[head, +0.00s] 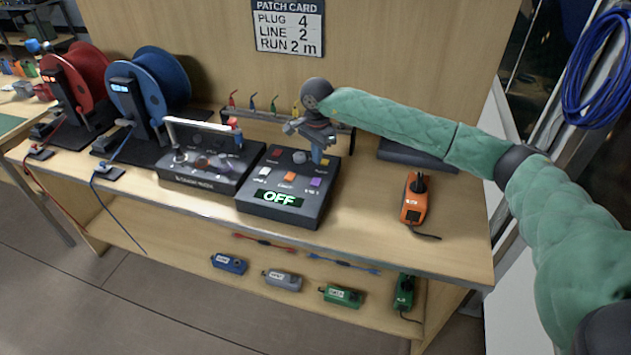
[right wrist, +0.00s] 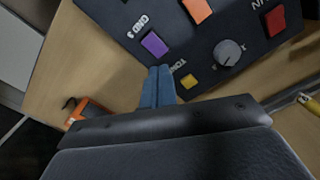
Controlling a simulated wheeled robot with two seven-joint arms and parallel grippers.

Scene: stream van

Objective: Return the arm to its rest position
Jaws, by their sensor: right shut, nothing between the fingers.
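My right arm (head: 395,115), in a green padded sleeve, reaches in from the right over the bench. My right gripper (head: 317,155) is over the right part of a dark control box (head: 280,213) whose display reads OFF. The blue fingers are together and empty, and they also show in the right wrist view (right wrist: 158,88). There they appear beside a purple button (right wrist: 154,44) and a small yellow button (right wrist: 189,81). I cannot tell whether the fingertips touch the box. My left gripper is not in view.
A red reel (head: 78,75) and a blue reel (head: 160,75) stand at the left. A tester (head: 205,165) sits beside the control box. An orange handheld device (head: 414,200) lies on the bench at the right. A back panel with a patch card (head: 288,28) rises behind. Several small units lie on the lower shelf.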

